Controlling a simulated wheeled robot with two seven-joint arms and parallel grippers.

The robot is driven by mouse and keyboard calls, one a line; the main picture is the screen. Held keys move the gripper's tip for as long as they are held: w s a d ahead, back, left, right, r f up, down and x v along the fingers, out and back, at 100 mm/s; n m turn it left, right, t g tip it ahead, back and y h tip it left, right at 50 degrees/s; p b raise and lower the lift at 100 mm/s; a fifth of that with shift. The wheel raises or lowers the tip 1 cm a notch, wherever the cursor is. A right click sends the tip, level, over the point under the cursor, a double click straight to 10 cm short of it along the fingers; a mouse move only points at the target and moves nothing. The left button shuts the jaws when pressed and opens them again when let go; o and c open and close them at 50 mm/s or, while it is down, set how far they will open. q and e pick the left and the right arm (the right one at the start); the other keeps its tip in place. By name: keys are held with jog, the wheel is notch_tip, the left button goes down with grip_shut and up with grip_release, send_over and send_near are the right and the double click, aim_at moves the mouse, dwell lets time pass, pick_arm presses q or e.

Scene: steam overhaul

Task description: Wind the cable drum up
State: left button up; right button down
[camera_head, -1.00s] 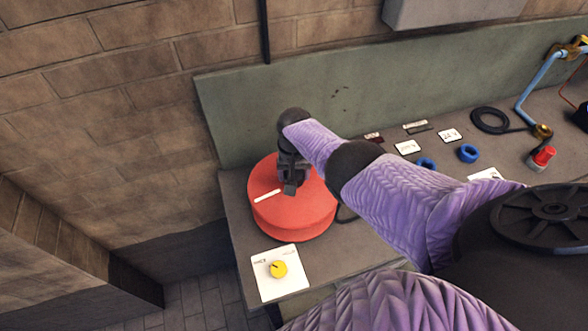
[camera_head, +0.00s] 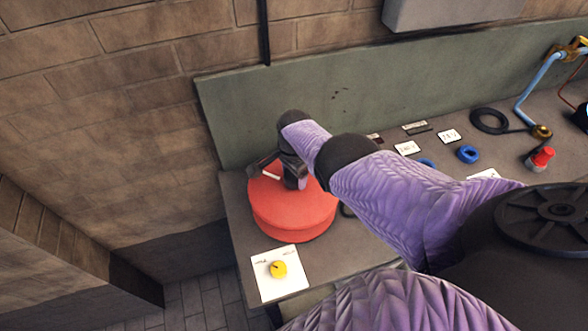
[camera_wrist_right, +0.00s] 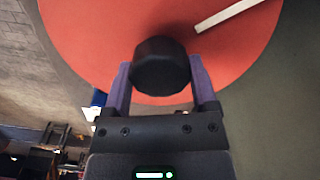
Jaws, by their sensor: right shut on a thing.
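The red cable drum (camera_head: 293,215) lies flat at the left end of the bench. A pale strip marks its top; it shows in the right wrist view (camera_wrist_right: 227,16). A round black crank knob (camera_wrist_right: 161,66) stands on the drum's top near its edge. My right gripper (camera_wrist_right: 160,75) is shut on this knob, with a purple finger on each side of it. In the head view my right gripper (camera_head: 290,180) is over the drum's far part and partly hidden by its own wrist. My left gripper is not in view.
A white plate with a yellow dial (camera_head: 279,269) lies on the bench in front of the drum. To the right are blue rings (camera_head: 467,154), a black cable coil (camera_head: 490,120), a red button (camera_head: 543,156) and blue piping (camera_head: 540,85). A green back panel (camera_head: 230,110) stands behind.

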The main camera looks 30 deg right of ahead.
jog(key=m, duration=0.4)
jog(key=shift+w+r, duration=0.1)
jog(key=shift+m, duration=2.1)
grip_release()
notch_tip(320, 180, up, 10)
jog(key=p, duration=0.9)
